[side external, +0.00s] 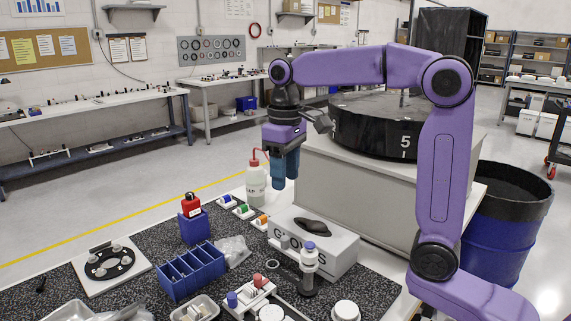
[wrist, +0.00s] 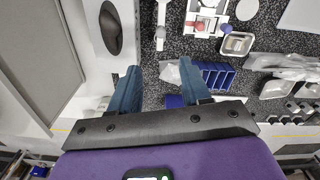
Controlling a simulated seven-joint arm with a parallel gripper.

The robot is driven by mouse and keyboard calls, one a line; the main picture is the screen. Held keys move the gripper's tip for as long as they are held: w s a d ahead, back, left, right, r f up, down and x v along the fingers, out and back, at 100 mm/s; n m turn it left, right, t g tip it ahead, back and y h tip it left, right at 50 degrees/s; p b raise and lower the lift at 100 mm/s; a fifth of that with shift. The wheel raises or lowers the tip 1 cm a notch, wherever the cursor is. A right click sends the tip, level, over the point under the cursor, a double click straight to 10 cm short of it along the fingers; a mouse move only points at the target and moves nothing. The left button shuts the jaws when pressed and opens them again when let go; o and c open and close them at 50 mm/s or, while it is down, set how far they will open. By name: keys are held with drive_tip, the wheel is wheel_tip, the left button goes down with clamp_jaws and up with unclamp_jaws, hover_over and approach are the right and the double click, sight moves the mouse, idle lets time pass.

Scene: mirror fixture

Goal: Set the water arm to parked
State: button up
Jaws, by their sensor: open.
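My gripper (side external: 285,172) hangs with its blue fingers pointing down, above the back part of the work table. In the wrist view my gripper (wrist: 159,68) has its two fingers spread apart with nothing between them. I cannot pick out the water arm for certain in either view. A large black round drum (side external: 365,135), marked 5, sits on a grey cabinet (side external: 330,175) to the right of my gripper. A thin upright piece shows at the drum's top, partly behind my arm. My gripper touches nothing that I can see.
A wash bottle (side external: 255,185) stands at the back edge. A blue drum (side external: 490,235) stands right.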

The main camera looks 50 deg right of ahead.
drive_tip(key=shift+r, duration=0.85)
drive_tip(key=s+f+n, duration=0.5)
drive_tip(key=s+f, duration=0.2)
drive_tip(key=s, duration=0.6)
drive_tip(key=s+d+f+n, duration=0.1)
drive_tip(key=s+f+n, duration=0.3)
drive_tip(key=s+f, duration=0.4)
drive_tip(key=s, duration=0.6)
drive_tip(key=shift+n, duration=0.4)
